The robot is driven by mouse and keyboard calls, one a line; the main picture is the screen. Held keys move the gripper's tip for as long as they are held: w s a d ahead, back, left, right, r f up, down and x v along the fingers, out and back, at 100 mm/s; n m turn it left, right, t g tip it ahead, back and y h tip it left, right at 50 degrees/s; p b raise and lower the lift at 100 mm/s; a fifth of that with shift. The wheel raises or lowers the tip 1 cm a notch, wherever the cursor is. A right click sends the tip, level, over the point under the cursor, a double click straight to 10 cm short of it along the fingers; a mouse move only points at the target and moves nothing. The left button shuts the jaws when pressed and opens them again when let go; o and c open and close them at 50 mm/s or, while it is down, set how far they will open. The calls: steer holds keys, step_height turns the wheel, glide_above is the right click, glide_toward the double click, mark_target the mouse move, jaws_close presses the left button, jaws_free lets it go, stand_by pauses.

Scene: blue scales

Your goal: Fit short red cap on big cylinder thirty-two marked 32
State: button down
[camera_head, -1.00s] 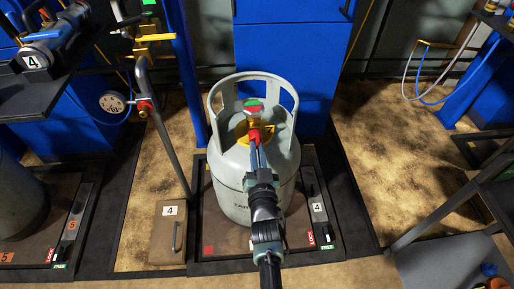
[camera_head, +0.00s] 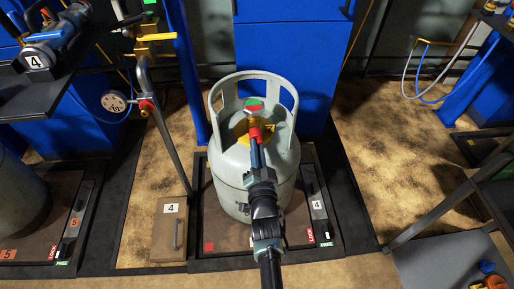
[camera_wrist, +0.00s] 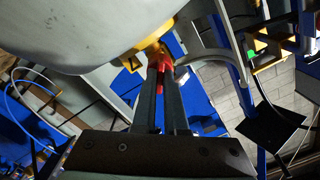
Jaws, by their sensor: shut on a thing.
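The big grey cylinder (camera_head: 228,175) stands upright on the dark scale platform, with an open collar around its top. No 32 mark is readable on it. Its valve has a green and red top (camera_head: 254,104) and a yellow part. The short red cap (camera_head: 255,124) is at the valve, at the tips of my gripper (camera_head: 256,141). In the wrist view, the fingers (camera_wrist: 164,72) are shut on the red cap (camera_wrist: 166,56), which is up against the yellow valve part (camera_wrist: 143,50). I cannot tell whether the cap is seated.
The scale platform (camera_head: 222,240) has LOCK and FREE labels and a 4 plate at its right. A brown box marked 4 (camera_head: 169,240) and a slanted metal pole (camera_head: 165,150) stand left of the cylinder. A blue cabinet (camera_head: 290,60) is behind.

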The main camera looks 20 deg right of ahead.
steer(key=shift+m, duration=1.3)
steer(key=shift+w+m, duration=0.1)
steer(key=shift+m, duration=1.6)
steer(key=m, duration=0.3)
steer(key=shift+m, duration=0.4)
steer(key=m, duration=0.3)
